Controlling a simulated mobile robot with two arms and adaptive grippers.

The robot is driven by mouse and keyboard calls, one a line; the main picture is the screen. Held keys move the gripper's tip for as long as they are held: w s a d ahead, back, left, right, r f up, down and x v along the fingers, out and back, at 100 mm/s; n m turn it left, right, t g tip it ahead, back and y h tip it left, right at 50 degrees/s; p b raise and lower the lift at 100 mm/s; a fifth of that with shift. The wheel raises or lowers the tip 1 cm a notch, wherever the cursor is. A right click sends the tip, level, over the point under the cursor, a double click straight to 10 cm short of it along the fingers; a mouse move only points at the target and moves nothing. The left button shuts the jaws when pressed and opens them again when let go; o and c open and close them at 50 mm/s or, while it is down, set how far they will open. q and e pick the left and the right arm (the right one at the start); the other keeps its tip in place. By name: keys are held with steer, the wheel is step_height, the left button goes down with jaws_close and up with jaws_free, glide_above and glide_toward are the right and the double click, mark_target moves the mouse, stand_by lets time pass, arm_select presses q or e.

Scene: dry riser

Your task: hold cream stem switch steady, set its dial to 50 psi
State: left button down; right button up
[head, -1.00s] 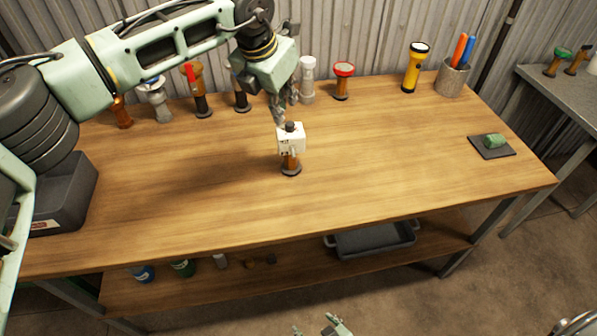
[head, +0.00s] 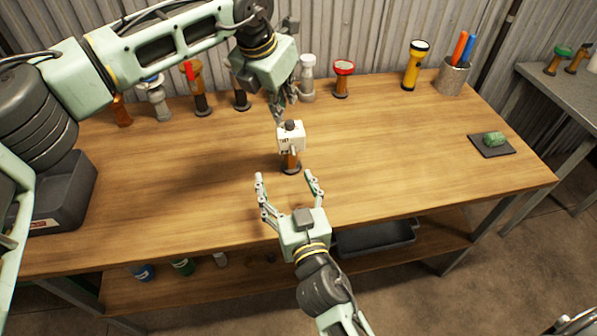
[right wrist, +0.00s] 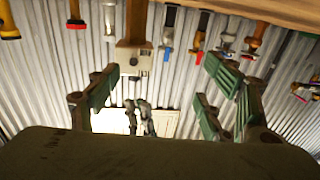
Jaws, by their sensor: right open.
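The cream stem switch (head: 290,137) is a boxy cream body with a dark knob on top, upright on a brown stem with a dark round base, mid-table. The right wrist view shows it upside down (right wrist: 133,60), between my fingers but farther off. My left gripper (head: 279,114) points down at the switch's back left edge; its fingertips overlap, so contact and grip are unclear. My right gripper (head: 284,176) is open and empty in front of the switch, fingers spread either side of its line. It also shows in the right wrist view (right wrist: 165,82). The dial reading is too small to read.
Several valves and fittings, including a red-topped one (head: 343,78), stand along the back, with a yellow flashlight (head: 414,66) and a pen cup (head: 452,78). A dark mat (head: 478,147) with a green item lies right. The wooden table (head: 420,165) is clear around the switch.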

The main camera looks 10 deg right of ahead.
mark_target(292, 143)
steer(key=w+d, duration=0.1)
steer(key=w, duration=0.3)
steer(key=w+d+r+m+h, duration=0.1)
steer(key=w, duration=0.4)
steer(key=w+d+h, duration=0.1)
steer(key=w, duration=0.3)
steer(key=shift+w+d+r, duration=0.15)
steer(key=shift+r, duration=0.2)
steer(key=c, duration=1.6)
